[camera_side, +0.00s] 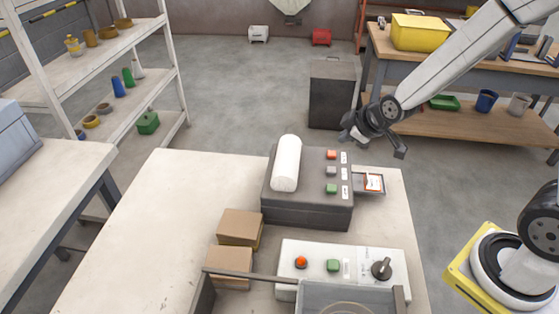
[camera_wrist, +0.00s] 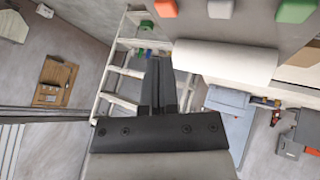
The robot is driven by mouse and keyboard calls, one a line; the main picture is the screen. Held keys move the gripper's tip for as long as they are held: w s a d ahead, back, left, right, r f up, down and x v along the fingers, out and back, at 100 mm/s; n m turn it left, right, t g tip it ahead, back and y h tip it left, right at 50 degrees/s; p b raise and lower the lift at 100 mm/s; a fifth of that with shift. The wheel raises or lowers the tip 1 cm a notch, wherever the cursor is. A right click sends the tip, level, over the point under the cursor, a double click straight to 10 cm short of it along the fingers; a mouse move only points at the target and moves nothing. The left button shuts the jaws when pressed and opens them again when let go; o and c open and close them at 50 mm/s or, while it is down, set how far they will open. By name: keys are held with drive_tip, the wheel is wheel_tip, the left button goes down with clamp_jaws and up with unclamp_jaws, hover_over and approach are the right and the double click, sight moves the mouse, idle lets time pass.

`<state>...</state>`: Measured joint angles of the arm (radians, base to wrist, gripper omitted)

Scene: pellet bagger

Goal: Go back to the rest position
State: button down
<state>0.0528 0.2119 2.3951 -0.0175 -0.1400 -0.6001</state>
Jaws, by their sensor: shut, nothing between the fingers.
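My gripper (camera_side: 401,153) hangs in the air above and behind the right end of the dark machine box (camera_side: 306,212), apart from everything. In the wrist view its dark fingers (camera_wrist: 160,72) are together with nothing between them. The dark box carries a white roll (camera_side: 287,163) and a column of orange, grey and green buttons. The white roll (camera_wrist: 225,62) and the buttons, such as the green one (camera_wrist: 294,10), also show in the wrist view.
A white control box (camera_side: 315,262) with buttons and a black knob stands at the table's front. Cardboard boxes (camera_side: 240,228) lie left of it. A small tray (camera_side: 371,183) juts from the dark box's right. The table's left part (camera_side: 165,215) is clear.

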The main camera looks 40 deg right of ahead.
drive_tip(key=s+a+f+m+g, duration=0.1)
drive_tip(key=s+m+g, duration=0.4)
drive_tip(key=s, duration=0.7)
drive_tip(key=shift+s+a+m, duration=0.15)
drive_tip(key=shift+a+m, duration=0.4)
drive_tip(key=shift+m, duration=0.15)
